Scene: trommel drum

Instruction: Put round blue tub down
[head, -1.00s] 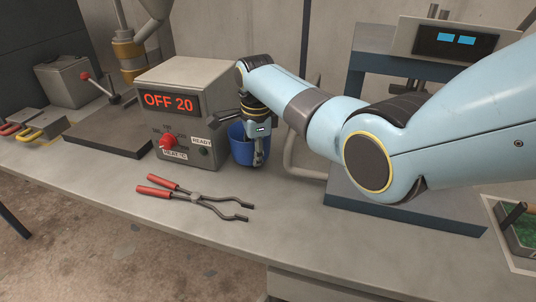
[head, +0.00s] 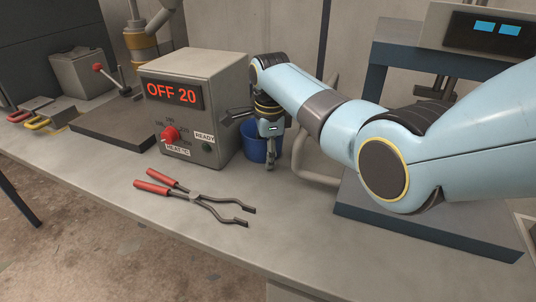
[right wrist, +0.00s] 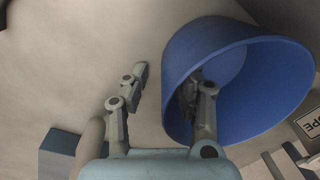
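The round blue tub (head: 257,145) stands upright on the grey bench, close against the right side of the heater box. My right gripper (head: 269,150) points down at the tub's near right side and hides part of it. In the right wrist view, the tub (right wrist: 285,85) shows its open mouth. One finger of the right gripper (right wrist: 170,88) is inside the tub and the other is outside, with a visible gap between the outer finger and the wall. The gripper is open around the wall. My left gripper is not in view.
The heater box (head: 195,100) reads "OFF 20". Red-handled tongs (head: 195,197) lie in front on the bench (head: 300,225). A dark plate (head: 115,125) lies at left. A press-like frame with a display (head: 490,35) stands at right. A bent pipe (head: 312,175) runs behind my arm.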

